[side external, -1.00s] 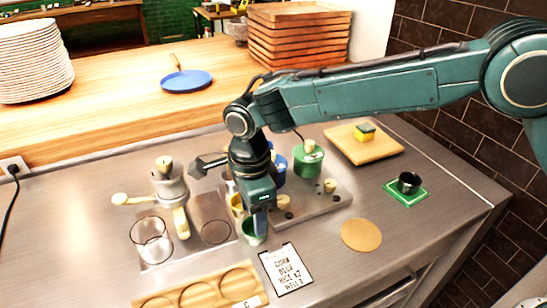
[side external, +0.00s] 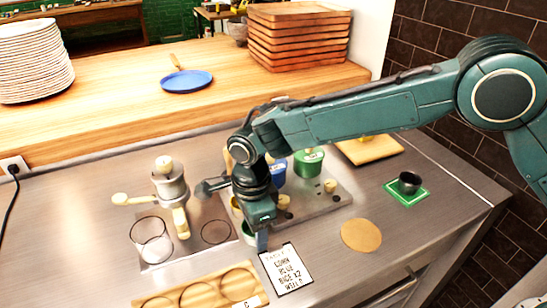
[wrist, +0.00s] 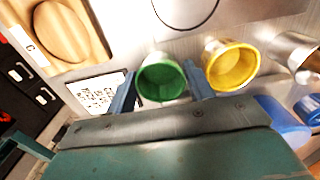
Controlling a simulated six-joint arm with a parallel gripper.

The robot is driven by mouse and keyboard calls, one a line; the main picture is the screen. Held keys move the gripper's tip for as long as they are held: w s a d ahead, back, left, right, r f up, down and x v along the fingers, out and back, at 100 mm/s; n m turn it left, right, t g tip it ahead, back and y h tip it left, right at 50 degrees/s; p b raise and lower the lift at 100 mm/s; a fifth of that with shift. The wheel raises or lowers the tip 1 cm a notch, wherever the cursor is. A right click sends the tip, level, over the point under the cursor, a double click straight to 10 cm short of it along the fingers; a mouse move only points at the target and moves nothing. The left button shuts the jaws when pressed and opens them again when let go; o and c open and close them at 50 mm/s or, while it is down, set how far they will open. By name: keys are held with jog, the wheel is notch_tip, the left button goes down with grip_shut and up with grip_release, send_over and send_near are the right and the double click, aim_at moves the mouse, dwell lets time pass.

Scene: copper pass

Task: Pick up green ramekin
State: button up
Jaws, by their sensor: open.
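The green ramekin (wrist: 163,80) shows in the wrist view as a small round cup with a green inside. It lies between the two fingers of my gripper (wrist: 160,92), which stand apart on either side of it. In the side view the ramekin (side external: 249,230) is mostly hidden behind my gripper (side external: 262,236), with only part of its rim and wall showing. I cannot tell whether a finger touches it. My gripper is open and pointed down at it.
A yellow ramekin (wrist: 232,66) stands close beside the green one. A printed card (side external: 287,268) lies to the right, and a wooden tray with round recesses (side external: 150,302) is at the front. Blue and green canisters (side external: 308,161) stand behind. A cork disc (side external: 361,235) lies right.

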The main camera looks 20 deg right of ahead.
jog(key=c, duration=0.6)
jog(key=shift+c, duration=0.2)
jog(key=shift+r, duration=0.2)
notch_tip(320, 180, up, 20)
jog(key=shift+f, duration=0.15)
jog(key=shift+d, duration=0.1)
dwell(0.6)
